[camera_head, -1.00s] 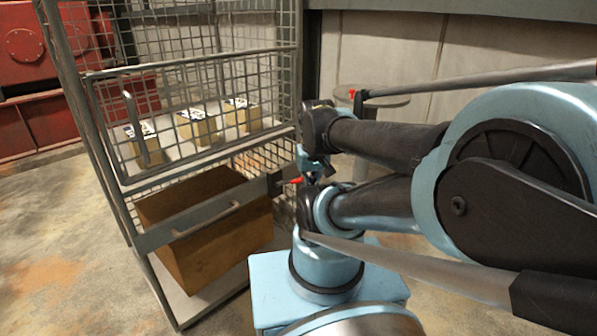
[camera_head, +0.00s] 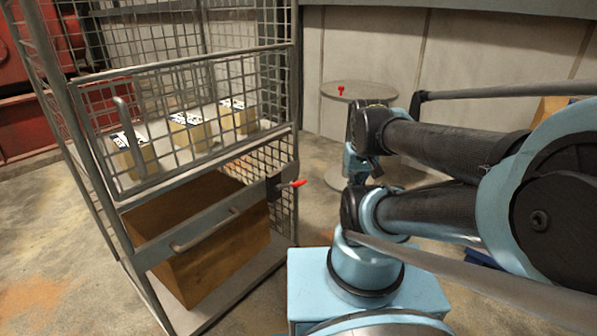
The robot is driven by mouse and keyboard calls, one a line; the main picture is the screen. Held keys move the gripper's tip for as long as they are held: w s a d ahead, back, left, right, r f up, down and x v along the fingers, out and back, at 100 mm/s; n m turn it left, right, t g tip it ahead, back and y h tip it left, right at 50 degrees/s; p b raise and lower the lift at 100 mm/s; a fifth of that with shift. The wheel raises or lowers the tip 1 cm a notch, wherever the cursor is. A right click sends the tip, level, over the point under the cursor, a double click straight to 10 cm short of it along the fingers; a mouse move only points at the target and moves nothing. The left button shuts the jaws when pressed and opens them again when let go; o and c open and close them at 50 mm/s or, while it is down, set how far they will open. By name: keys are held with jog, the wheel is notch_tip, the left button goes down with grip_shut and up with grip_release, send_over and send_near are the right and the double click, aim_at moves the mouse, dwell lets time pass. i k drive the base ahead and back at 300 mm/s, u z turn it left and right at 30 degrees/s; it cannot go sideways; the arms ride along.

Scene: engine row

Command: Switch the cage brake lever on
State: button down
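The wire cage (camera_head: 180,75) stands at the left with its front side partly toward me. The cage brake lever (camera_head: 297,184) is a short lever with a red tip. It sits on a dark bracket at the right end of the lower front bar and points right, roughly level. My blue and black arm is folded at the right of the view, apart from the lever. I make out no gripper fingers; they are out of sight or hidden behind my arm.
Several yellowish boxes (camera_head: 190,133) stand on the cage's shelf, and a brown carton (camera_head: 215,262) sits below. A round table (camera_head: 372,91) with a small red object (camera_head: 341,90) is behind my arm. Bare floor (camera_head: 316,165) shows right of the cage.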

aim_at(300, 183)
jog(key=k, duration=0.9)
jog(key=u, duration=0.4)
